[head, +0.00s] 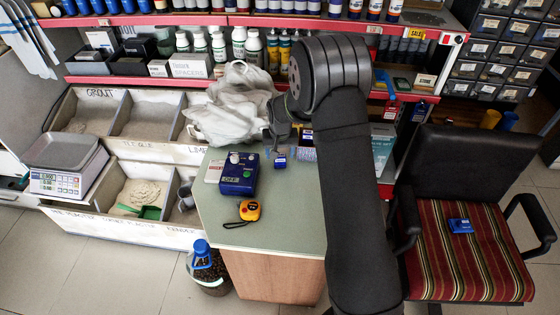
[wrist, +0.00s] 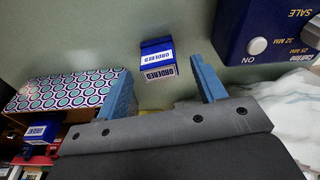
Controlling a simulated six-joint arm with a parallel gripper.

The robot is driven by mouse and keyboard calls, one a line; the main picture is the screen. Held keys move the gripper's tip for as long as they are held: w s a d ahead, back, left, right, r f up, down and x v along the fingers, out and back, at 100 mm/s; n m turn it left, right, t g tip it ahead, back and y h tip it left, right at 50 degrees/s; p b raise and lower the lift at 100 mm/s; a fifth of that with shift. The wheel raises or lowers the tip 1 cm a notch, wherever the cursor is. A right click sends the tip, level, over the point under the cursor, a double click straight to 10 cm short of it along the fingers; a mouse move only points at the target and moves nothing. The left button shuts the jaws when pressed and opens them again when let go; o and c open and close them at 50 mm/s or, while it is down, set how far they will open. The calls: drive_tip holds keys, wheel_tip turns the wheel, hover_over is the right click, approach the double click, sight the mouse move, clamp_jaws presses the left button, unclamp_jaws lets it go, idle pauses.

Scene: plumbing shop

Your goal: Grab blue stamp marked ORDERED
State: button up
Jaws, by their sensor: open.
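The blue stamp (wrist: 158,62) marked ORDERED sits on the green counter in the wrist view, with its white label facing me. I see a gap on both sides and no clear contact. A second blue stamp (wrist: 42,130) with a similar label shows at lower left.
A dark blue box (head: 238,174) stands left of the stamp. A yellow tape measure (head: 249,210) lies in front of it on the green counter (head: 290,226). A circle-patterned box (wrist: 70,92) is close to one finger. A blue item (head: 460,226) is on the chair.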

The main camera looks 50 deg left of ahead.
sight(280, 161)
wheel_tip(280, 161, down, 3)
drive_tip(key=shift+w+a+r, duration=0.15)
drive_tip(key=c, duration=1.1)
